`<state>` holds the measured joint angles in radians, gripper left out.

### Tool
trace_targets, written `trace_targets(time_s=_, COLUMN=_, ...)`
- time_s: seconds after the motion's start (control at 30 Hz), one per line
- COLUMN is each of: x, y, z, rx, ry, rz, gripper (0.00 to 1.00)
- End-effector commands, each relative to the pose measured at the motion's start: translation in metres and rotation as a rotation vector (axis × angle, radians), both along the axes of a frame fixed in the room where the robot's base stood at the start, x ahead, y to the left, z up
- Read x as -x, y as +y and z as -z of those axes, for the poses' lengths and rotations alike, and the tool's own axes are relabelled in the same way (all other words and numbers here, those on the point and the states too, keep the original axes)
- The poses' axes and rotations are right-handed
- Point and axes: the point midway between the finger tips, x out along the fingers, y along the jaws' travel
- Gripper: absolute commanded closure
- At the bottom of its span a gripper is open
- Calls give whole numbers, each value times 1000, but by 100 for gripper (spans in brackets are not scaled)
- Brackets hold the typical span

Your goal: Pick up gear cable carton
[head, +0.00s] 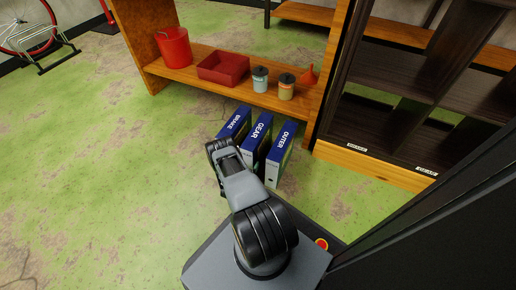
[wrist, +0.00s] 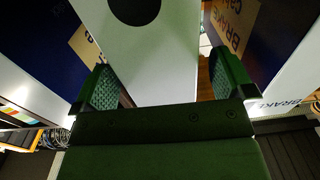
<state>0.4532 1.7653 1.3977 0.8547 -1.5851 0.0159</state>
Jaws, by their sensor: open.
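The gear cable carton (head: 259,134) stands on the floor in the head view, the middle one of three blue-topped cartons. In the wrist view, a white carton face with a black round hole (wrist: 138,40) fills the space between my fingers. By its place beside the BRAKE carton, it appears to be the gear carton. My gripper (wrist: 164,66) is open, with one green-padded finger toward each side of that face. I cannot tell whether the fingers touch it.
The brake carton (head: 235,122) stands close on the left and the outer carton (head: 282,142) close on the right. An orange shelf (head: 205,80) behind holds a red bucket (head: 174,48), a red bin (head: 223,68) and two small pots. Green floor (head: 100,150) to the left is clear.

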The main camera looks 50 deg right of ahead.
Motion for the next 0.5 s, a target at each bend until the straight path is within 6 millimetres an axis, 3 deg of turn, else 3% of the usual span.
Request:
trace_targets(time_s=0.2, x=-6, y=-26, z=2, rx=0, ry=-1, rz=2, gripper=0)
trace_targets(time_s=0.5, x=-8, y=-30, z=0, rx=0, ry=0, rz=-1, gripper=0)
